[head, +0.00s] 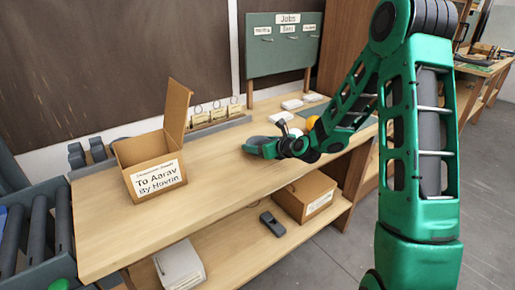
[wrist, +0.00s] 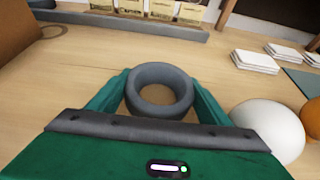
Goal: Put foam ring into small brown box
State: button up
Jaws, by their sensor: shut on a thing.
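The foam ring (wrist: 160,72) is dark grey and sits between the fingers of my gripper (wrist: 160,92), which is shut on it. In the head view my gripper (head: 262,147) is over the right part of the workbench, and the ring is hard to make out there. I cannot tell whether the ring touches the bench. A small brown box (head: 133,152) stands on the bench to the left, apart from my gripper. Its flap stands up at the right and its front label reads "To Aarav". Part of it shows at the left of the wrist view (wrist: 14,28).
A white rounded thing (wrist: 268,128) and an orange ball (wrist: 311,120) are close to the right of my gripper. White card stacks (wrist: 254,60) lie behind them. Another brown box (head: 290,203) is on the lower shelf. The bench between my gripper and the open box looks clear.

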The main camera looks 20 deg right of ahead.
jog(key=shift+f, duration=0.55)
jog(key=o, duration=1)
jog(key=shift+f, duration=0.1)
